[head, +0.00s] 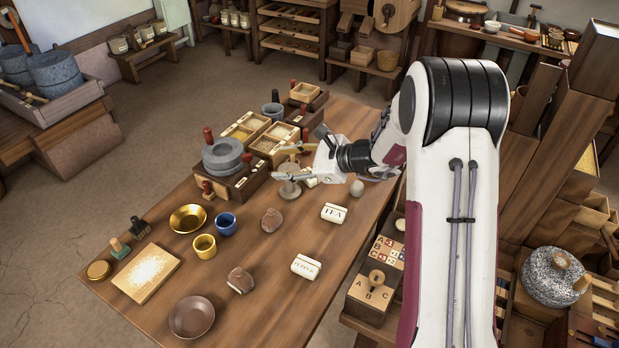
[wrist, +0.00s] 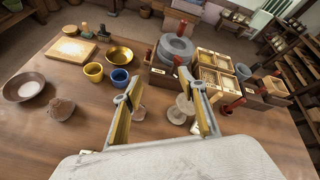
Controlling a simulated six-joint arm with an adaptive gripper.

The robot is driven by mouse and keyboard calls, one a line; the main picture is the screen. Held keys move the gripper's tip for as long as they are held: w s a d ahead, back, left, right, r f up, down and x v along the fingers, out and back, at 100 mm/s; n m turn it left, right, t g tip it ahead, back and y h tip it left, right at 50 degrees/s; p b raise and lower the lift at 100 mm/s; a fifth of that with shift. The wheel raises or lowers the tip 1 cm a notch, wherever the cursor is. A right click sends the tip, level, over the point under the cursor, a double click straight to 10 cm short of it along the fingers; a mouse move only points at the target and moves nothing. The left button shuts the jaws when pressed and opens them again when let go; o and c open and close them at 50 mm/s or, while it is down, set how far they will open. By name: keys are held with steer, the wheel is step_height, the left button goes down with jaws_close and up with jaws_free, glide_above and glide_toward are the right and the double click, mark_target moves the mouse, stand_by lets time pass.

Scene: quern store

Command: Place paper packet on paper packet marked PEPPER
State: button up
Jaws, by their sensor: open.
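A white paper packet marked PEPPER (head: 306,266) lies on the wooden table in the front right part. A white paper packet marked TEA (head: 334,213) lies behind it and a little to the right. My gripper (head: 281,163) is behind and left of both packets, above the table. In the wrist view my gripper (wrist: 164,103) has its two fingers wide apart with nothing held between them. A small pale piece (head: 311,181) beneath my wrist is partly hidden, and I cannot tell what it is.
A pale round stand (head: 290,188) is under my gripper. Left of it are a grey quern (head: 222,156), a brass bowl (head: 187,218), a blue cup (head: 226,224) and a yellow cup (head: 204,247). Brown lumps (head: 271,220) (head: 240,280) lie left of the packets. Bare table surrounds both packets.

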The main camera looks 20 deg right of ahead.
steer(key=w+d+f+m+t+h, duration=0.1)
steer(key=w+d+f+m, duration=0.1)
steer(key=f, duration=0.4)
steer(key=w+d+f+m+t+h, duration=0.1)
steer(key=w+d+f+m, duration=0.2)
steer(key=d, duration=0.4)
steer(key=w+d+f+m+t+h, duration=0.1)
steer(key=d+f+m, duration=0.3)
steer(key=f, duration=0.4)
steer(key=shift+w+d+f+m+t+h, duration=0.1)
steer(key=shift+w+f+m+t+h, duration=0.15)
steer(key=shift+w, duration=0.1)
steer(key=shift+w+d+f+m+t+h, duration=0.1)
steer(key=shift+w+m+t+h, duration=0.05)
steer(key=shift+w+m+h, duration=0.15)
steer(key=shift+w+a, duration=0.1)
steer(key=shift+x, duration=1.25)
steer(key=shift+w, duration=0.15)
steer(key=shift+x, duration=2.5)
steer(key=shift+r, duration=0.15)
steer(key=c, duration=0.9)
